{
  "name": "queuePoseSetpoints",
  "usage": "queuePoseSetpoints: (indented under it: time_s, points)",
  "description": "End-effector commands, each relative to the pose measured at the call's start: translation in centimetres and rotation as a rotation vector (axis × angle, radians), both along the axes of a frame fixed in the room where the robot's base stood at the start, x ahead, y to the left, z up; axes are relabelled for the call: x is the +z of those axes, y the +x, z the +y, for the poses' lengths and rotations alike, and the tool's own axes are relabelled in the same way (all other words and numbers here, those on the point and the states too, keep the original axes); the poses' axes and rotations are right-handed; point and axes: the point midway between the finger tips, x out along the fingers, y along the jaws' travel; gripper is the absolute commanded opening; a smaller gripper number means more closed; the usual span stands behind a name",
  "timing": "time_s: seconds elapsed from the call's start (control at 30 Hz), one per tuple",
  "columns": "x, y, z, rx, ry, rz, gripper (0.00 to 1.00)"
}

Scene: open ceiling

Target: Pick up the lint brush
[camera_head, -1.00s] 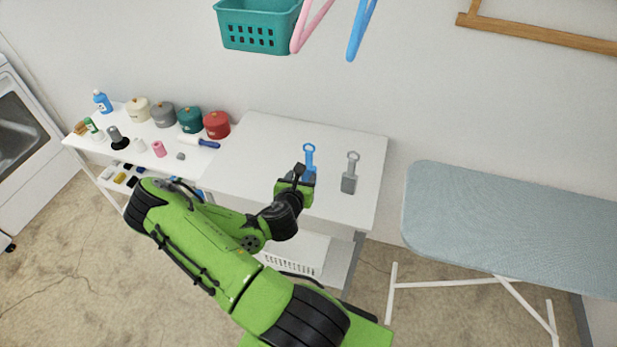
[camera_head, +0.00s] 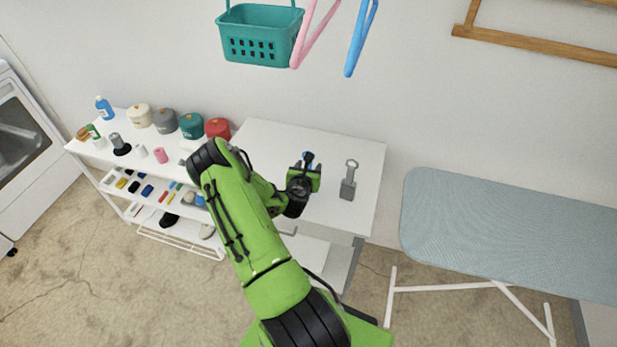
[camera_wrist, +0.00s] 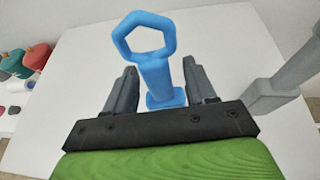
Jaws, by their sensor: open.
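A blue brush-like tool (camera_wrist: 156,75) with a ring-shaped handle end stands between my gripper's two fingers in the wrist view. In the head view only a bit of the blue tool (camera_head: 307,157) shows past my gripper (camera_head: 304,180). My gripper (camera_wrist: 158,70) is open, with a gap between each finger and the tool. A similar grey tool (camera_head: 349,184) stands to the right on the white table (camera_head: 270,140). It also shows at the right of the wrist view (camera_wrist: 285,85). Which of the two the task calls the lint brush is not marked.
A white shelf (camera_head: 170,132) at left holds several lidded pots, bottles and small items. An ironing board (camera_head: 510,230) stands to the right. A teal basket (camera_head: 262,35) and pink and blue hangers are on the wall above. The table behind the tools is clear.

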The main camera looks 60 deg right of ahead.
Motion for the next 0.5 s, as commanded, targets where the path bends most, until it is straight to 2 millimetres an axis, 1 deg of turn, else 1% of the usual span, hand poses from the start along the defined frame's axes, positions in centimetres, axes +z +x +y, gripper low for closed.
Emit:
queuePoseSetpoints:
  time_s: [0.03,0.07,0.3,0.4,0.5]
  points:
    - [-0.03,0.01,0.01,0.000,0.000,0.000,0.55]
    - [-0.03,0.01,0.01,0.000,0.000,0.000,0.51]
    - [0.00,0.00,0.02,0.000,-0.001,0.000,0.14]
    - [0.00,-0.01,0.03,0.000,-0.001,0.000,0.00]
    - [0.03,0.00,0.02,0.000,-0.001,0.000,0.00]
